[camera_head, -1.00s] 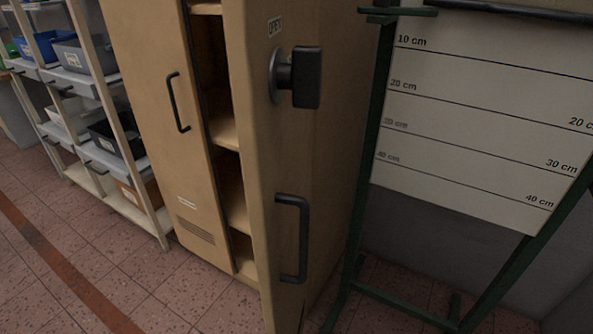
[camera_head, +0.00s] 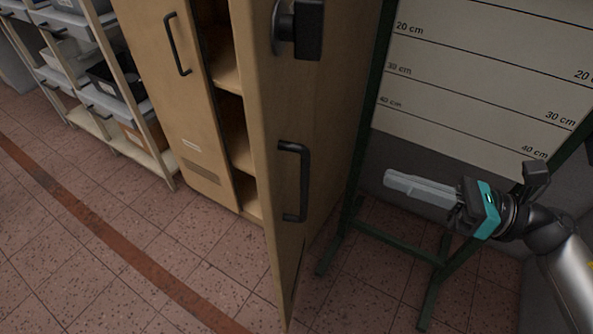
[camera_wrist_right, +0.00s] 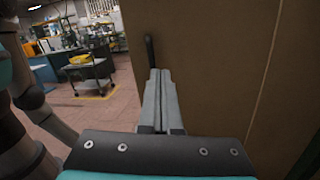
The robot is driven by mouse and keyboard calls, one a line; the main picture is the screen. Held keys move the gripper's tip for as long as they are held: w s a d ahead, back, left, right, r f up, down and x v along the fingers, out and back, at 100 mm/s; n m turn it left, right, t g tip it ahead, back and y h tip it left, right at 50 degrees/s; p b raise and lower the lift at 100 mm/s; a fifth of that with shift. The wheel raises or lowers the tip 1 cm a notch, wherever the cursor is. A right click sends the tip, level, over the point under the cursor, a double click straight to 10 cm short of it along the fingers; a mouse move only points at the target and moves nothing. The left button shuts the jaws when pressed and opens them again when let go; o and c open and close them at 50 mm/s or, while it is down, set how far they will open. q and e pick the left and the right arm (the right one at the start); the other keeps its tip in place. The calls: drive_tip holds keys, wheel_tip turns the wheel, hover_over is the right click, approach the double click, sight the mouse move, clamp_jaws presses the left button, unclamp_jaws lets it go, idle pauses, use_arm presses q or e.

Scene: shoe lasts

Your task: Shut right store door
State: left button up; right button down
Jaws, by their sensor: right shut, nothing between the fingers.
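The right store door (camera_head: 274,165) of the tan cabinet stands open in the head view, swung out toward me. It carries a black knob (camera_head: 298,30) high up and a black bar handle (camera_head: 294,181) lower down. Shelves show in the gap behind it. My right gripper (camera_head: 392,180) is shut and empty, to the right of the door and apart from it in the head view. In the right wrist view the closed fingers (camera_wrist_right: 159,84) point toward a tan panel (camera_wrist_right: 215,70), with a dark handle end beyond the tips. My left gripper is not in view.
The cabinet's left door (camera_head: 183,90) is shut or nearly so. A green-framed board (camera_head: 480,75) with centimetre lines stands right of the cabinet, close behind my right arm. A shelf rack with bins (camera_head: 110,80) is at the left. The tiled floor in front is clear.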

drive_tip(key=s+a+r+n+g, duration=0.1)
drive_tip(key=s+n+g, duration=0.1)
drive_tip(key=s+n, duration=0.15)
drive_tip(key=p, duration=0.2)
approach(274, 173)
drive_tip(key=shift+n+g, duration=0.25)
drive_tip(key=shift+g, duration=0.05)
drive_tip(key=x, duration=0.6)
drive_tip(key=shift+d+r, duration=0.1)
drive_tip(key=shift+r, duration=0.1)
drive_tip(key=shift+w+a, duration=0.2)
drive_tip(key=shift+a, duration=0.25)
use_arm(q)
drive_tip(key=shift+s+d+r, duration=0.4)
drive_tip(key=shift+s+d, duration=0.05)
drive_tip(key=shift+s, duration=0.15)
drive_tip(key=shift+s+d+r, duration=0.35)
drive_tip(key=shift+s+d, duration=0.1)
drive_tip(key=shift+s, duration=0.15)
